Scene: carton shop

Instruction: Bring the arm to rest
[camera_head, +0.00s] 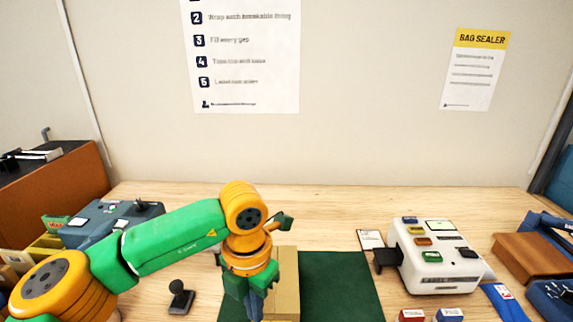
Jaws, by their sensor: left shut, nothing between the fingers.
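My left arm comes in from the left in green and orange and bends down at its wrist. My left gripper (256,308) points down near the bottom middle of the head view. It is shut with nothing in it. It is in front of the left part of a tan carton (285,285), hiding some of it; I cannot tell whether they touch. The carton stands on a dark green mat (340,285). My right gripper is not in view.
A white machine (437,258) with coloured buttons stands right of the mat. A small black stamp-like object (180,297) stands left of it. A blue-grey device (110,222) is behind my left arm. A brown block (530,257) lies far right. The wooden table (330,215) is clear at the back.

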